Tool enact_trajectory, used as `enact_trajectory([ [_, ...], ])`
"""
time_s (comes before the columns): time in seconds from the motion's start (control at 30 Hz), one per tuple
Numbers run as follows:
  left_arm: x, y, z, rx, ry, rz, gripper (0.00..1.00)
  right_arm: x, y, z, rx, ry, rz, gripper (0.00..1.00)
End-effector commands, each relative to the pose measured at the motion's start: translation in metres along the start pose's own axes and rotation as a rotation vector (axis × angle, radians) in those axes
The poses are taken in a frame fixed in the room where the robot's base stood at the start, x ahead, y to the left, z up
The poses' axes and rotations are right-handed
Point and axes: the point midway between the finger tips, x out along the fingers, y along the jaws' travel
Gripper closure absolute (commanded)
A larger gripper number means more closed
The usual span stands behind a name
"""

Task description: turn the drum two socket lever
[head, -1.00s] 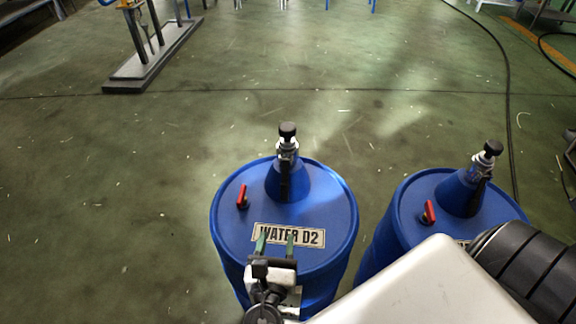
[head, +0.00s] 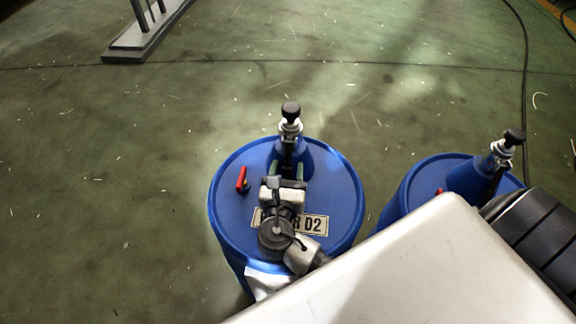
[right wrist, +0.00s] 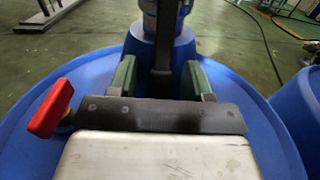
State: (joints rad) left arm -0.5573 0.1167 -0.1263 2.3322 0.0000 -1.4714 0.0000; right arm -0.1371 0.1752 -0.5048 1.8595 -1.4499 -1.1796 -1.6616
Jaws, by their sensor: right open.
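The blue drum two (head: 335,195) stands upright in the head view, its "WATER D2" label (head: 313,224) partly covered by my right wrist. A valve socket with a black cap (head: 291,110) rises from its raised blue neck. The dark socket lever (head: 288,147) hangs down the near side of the socket; in the right wrist view this lever (right wrist: 161,60) runs down between the fingers. My right gripper (head: 287,170) is open, with green fingers on either side of the lever's lower part; in the right wrist view the gripper (right wrist: 159,78) shows gaps beside it. My left gripper is out of view.
A red-handled valve (head: 241,179) stands on the drum top, left of my right gripper, and looks close in the right wrist view (right wrist: 50,108). A second blue drum (head: 412,190) with a similar socket stands at right. The floor at left is clear.

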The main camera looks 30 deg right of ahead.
Motion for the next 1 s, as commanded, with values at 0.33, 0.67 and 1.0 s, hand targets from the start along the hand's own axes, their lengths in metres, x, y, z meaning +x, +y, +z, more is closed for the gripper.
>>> enact_trajectory([
  [0.33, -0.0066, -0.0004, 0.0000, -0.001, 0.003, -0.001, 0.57, 0.0136, -0.0003, 0.0002, -0.001, 0.000, 0.000, 0.51],
  [0.67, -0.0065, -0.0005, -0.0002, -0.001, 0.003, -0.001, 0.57, 0.0132, -0.0002, 0.0002, 0.000, 0.000, 0.000, 0.85],
  [1.0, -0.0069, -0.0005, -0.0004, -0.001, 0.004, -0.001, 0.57, 0.0131, -0.0001, 0.0003, -0.001, 0.001, 0.000, 1.00],
])
